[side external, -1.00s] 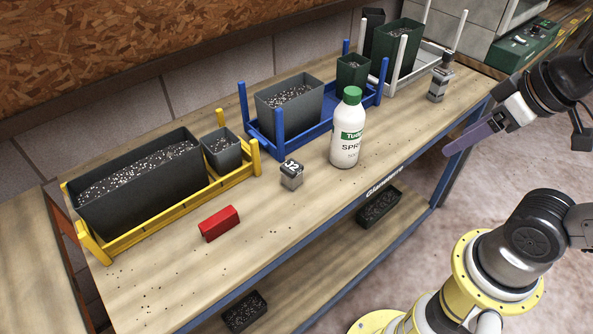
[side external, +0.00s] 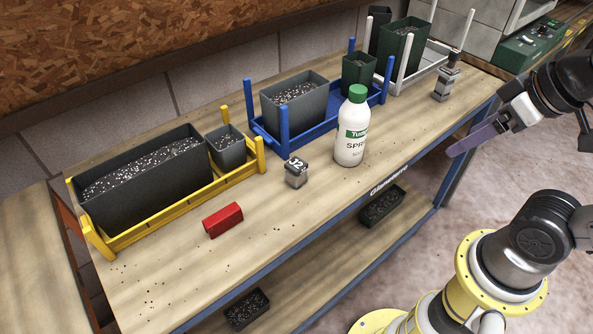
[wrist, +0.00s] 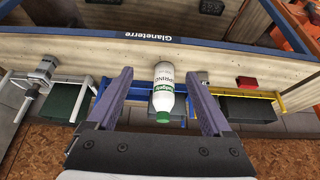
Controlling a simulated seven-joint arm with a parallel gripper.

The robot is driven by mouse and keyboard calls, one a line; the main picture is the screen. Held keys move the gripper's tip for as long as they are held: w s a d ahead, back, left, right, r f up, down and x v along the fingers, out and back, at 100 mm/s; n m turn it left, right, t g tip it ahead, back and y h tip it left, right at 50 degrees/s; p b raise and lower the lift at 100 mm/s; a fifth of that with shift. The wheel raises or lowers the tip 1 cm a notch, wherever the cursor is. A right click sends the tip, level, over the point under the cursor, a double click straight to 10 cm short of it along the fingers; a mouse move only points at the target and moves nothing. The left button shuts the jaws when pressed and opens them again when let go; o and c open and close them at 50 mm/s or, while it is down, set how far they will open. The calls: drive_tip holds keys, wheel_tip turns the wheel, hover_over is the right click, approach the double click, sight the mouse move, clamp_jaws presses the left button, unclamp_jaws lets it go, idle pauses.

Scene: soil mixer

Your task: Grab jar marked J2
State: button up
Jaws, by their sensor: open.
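The jar marked J2 (side external: 296,175) is a small grey, square-sided jar with "J2" on its dark top. My gripper (side external: 450,153) has purple fingers and hangs off the bench's front edge at the right, well away from the jar. In the wrist view my gripper (wrist: 158,74) is open and empty, with the bottle showing between its fingers. A small grey shape (wrist: 203,77) by the right finger there looks like the jar, partly hidden.
Behind the jar stand a yellow rack (side external: 188,212) and a blue rack (side external: 318,129) holding soil-filled pots. A white rack (side external: 437,62) with pots is at the far right, near another small grey jar (side external: 444,88). The bench front around the jar is clear.

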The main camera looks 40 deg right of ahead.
drive_tip(key=w+r+m, duration=0.5)
drive_tip(key=r+m, duration=0.1)
drive_tip(key=m, duration=0.4)
drive_tip(key=m+g, duration=0.6)
hover_over(296, 163)
wheel_tip(296, 163, down, 11)
drive_tip(key=f, duration=0.6)
drive_tip(key=shift+s+d+f, duration=0.25)
drive_tip(key=shift+s, duration=0.05)
drive_tip(key=shift+w+a+f, duration=0.15)
drive_tip(key=shift+f, duration=1.45)
drive_tip(key=shift+w+a+f, duration=0.1)
drive_tip(key=shift+f, duration=1.45)
clamp_jaws()
